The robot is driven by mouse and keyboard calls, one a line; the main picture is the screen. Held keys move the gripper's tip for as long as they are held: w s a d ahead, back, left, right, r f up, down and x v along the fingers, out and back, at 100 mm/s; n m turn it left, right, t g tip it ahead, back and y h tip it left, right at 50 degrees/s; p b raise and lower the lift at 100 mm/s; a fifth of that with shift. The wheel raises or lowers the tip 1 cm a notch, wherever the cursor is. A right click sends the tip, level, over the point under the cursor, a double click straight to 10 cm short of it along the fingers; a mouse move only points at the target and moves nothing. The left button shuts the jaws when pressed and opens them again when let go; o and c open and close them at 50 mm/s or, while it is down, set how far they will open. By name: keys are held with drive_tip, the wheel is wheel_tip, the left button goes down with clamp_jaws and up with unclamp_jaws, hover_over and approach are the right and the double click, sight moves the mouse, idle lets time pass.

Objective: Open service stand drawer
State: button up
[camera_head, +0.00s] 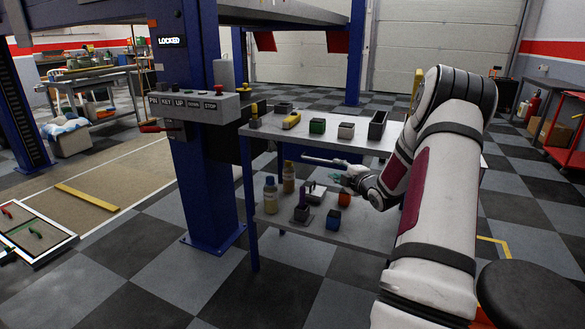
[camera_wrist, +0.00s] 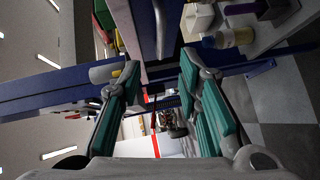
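The service stand (camera_head: 348,231) has a grey top, a lower shelf and blue legs. Its blue drawer (camera_head: 345,155) is under the top, partly hidden by my arm. A pale grey bar (camera_head: 322,161), seemingly the drawer handle, runs across in front of it. My gripper (camera_head: 340,178) is just below and beside this bar in the head view. In the wrist view my gripper (camera_wrist: 161,65) is open, its green-padded fingers apart. The grey bar (camera_wrist: 160,30) lies at the gap between the fingertips; I cannot tell whether they touch. How far the drawer is out is unclear.
Small blocks, a yellow tool (camera_head: 291,120) and a dark bin (camera_head: 377,126) stand on the top. Bottles (camera_head: 289,177) and small items crowd the lower shelf near my gripper. A blue lift post (camera_head: 205,190) stands left; a round black stool (camera_head: 530,293) stands right.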

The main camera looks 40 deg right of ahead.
sight(320, 161)
drive_tip(key=b+x, duration=0.2)
drive_tip(key=x, duration=1.2)
drive_tip(key=shift+a+f, duration=0.1)
clamp_jaws()
